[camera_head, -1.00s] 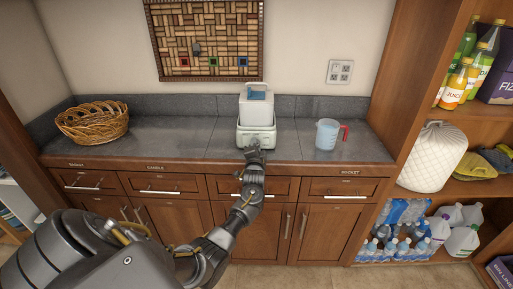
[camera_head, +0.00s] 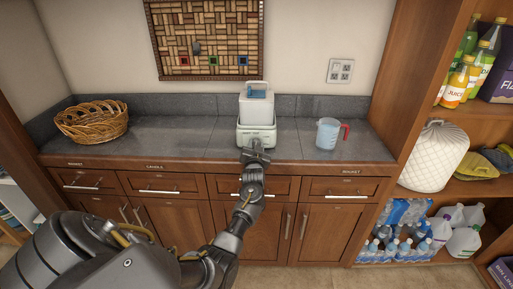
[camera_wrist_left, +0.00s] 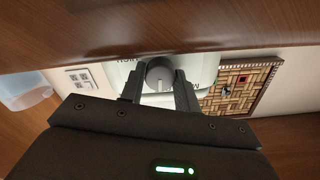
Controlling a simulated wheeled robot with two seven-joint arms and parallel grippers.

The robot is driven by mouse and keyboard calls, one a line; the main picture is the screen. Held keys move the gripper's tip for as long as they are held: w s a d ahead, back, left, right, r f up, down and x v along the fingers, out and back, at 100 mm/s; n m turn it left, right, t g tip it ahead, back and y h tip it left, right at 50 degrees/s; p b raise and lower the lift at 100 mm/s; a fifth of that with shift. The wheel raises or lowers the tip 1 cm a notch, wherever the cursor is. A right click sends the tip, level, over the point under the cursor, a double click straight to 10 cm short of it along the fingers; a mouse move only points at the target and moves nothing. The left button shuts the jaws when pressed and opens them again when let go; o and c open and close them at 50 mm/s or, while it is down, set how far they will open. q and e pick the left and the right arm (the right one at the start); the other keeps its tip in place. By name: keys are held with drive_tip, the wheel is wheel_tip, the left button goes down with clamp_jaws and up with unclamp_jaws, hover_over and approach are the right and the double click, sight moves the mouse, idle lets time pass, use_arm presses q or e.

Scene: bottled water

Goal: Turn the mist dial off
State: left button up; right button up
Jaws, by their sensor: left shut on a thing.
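The humidifier, a white box-shaped unit with a pale tank (camera_head: 257,106), stands upright on the grey counter near its front edge. Its grey round mist dial (camera_wrist_left: 159,75) shows in the left wrist view on the white front, with partly hidden lettering beside it. My left gripper (camera_wrist_left: 160,84) is shut on the dial, one finger on each side. In the head view my left gripper (camera_head: 256,150) is at the humidifier's lower front and hides the dial. The dial's pointer setting cannot be made out. My right gripper is not in view.
A wicker basket (camera_head: 92,121) sits at the counter's left. A clear measuring jug (camera_head: 327,134) with a red handle stands to the right of the humidifier. The counter (camera_head: 180,137) between basket and humidifier is clear. Wooden shelves (camera_head: 404,125) rise at the right.

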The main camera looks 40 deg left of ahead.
use_arm(q)
drive_tip(key=shift+n, duration=0.6)
drive_tip(key=o, duration=1)
drive_tip(key=shift+s+d+f, duration=0.15)
drive_tip(key=shift+s+d, duration=0.25)
drive_tip(key=b+v, duration=0.1)
drive_tip(key=v, duration=0.8)
drive_tip(key=shift+s+d+b, duration=0.2)
drive_tip(key=shift+s+b, duration=0.1)
drive_tip(key=shift+b, duration=0.1)
